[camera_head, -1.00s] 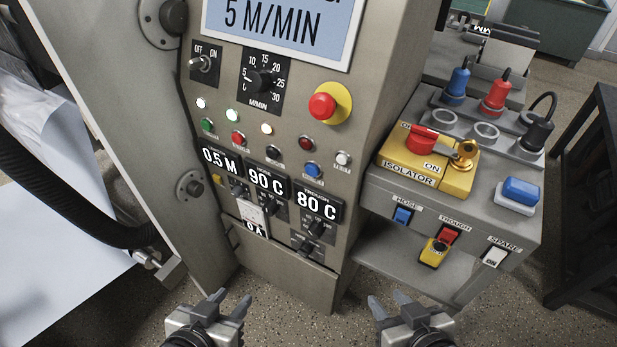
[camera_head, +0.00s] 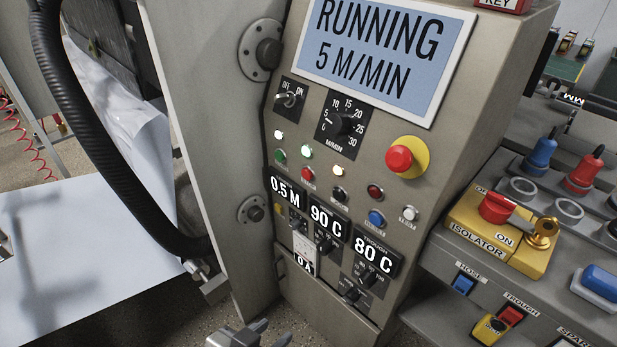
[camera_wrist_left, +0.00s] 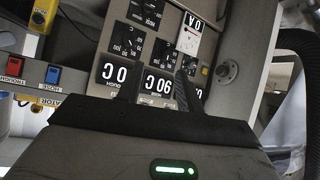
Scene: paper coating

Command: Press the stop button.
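The grey control panel (camera_head: 345,265) fills the middle of the head view, its screen (camera_head: 385,50) reading RUNNING 5 M/MIN. A small red button (camera_head: 308,174) sits right of a green button (camera_head: 280,156); their labels are too small to read. A large red mushroom button (camera_head: 400,158) on a yellow disc is to the upper right. My left gripper (camera_head: 268,335) is at the bottom edge, below the panel and touching no button. In the wrist view its fingers (camera_wrist_left: 156,88) are apart and empty, before the upside-down temperature displays. My right gripper is out of view.
A speed knob (camera_head: 341,123) and an off/on toggle (camera_head: 289,98) are above the buttons. A yellow isolator (camera_head: 485,237) with a red handle is on the bench at right. A black hose (camera_head: 100,150) and white sheet (camera_head: 90,255) are at left.

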